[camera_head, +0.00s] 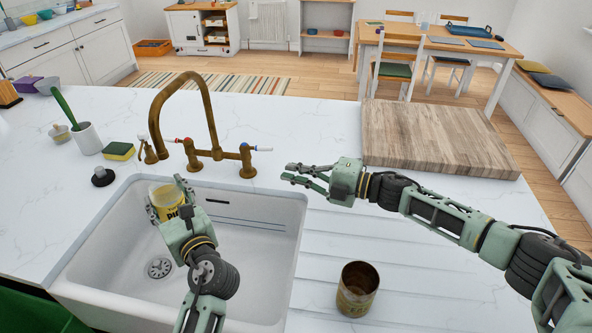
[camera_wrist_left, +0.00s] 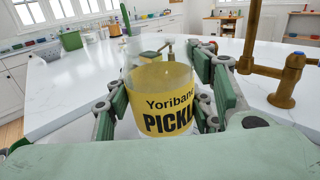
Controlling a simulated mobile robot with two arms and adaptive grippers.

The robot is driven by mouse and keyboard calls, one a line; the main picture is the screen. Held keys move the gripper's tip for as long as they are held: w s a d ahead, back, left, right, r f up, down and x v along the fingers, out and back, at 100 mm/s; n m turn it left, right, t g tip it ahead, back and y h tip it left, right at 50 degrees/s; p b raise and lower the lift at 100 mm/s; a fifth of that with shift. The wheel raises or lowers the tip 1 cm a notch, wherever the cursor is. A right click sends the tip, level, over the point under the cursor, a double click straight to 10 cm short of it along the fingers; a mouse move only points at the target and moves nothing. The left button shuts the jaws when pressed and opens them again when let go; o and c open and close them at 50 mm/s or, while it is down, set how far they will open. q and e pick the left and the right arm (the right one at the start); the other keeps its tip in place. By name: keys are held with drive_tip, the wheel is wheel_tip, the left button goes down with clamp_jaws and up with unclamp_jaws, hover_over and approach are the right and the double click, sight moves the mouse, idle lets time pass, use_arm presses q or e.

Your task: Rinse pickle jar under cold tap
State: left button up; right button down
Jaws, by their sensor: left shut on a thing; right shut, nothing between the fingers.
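The pickle jar (camera_head: 168,201) is clear glass with a yellow label. My left gripper (camera_head: 172,192) is shut around it and holds it upright inside the white sink (camera_head: 268,215), toward the back left. In the left wrist view the jar (camera_wrist_left: 160,92) sits between both fingers, its label partly readable as "PICKL". The brass tap (camera_head: 206,110) arches behind the jar, with a red-marked handle (camera_head: 180,140) on the left and the blue-marked cold handle (camera_head: 246,152) on the right. No water shows. My right gripper (camera_head: 296,175) is shut and empty, right of the cold handle.
An open tin (camera_head: 357,290) stands on the ribbed drainer at front right. A wooden board (camera_head: 435,135) lies behind the right arm. A sponge (camera_head: 119,151), a dark stopper (camera_head: 102,176) and a white pot with a green-handled brush (camera_head: 87,138) stand left of the tap.

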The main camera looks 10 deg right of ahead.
sight(163, 209)
use_arm(q)
drive_tip(key=shift+s+a+r+p, duration=0.1)
drive_tip(key=shift+s+p, duration=0.3)
drive_tip(key=shift+s, duration=0.5)
drive_tip(key=shift+s+a+r+p, duration=0.1)
drive_tip(key=shift+s+p, duration=0.3)
drive_tip(key=shift+s, duration=0.45)
drive_tip(key=shift+s+a+f+p, duration=0.15)
drive_tip(key=shift+s+p, duration=0.6)
drive_tip(key=shift+s, duration=1.35)
drive_tip(key=s+r+p, duration=0.4)
drive_tip(key=s+p, duration=0.1)
drive_tip(key=shift+a, duration=0.35)
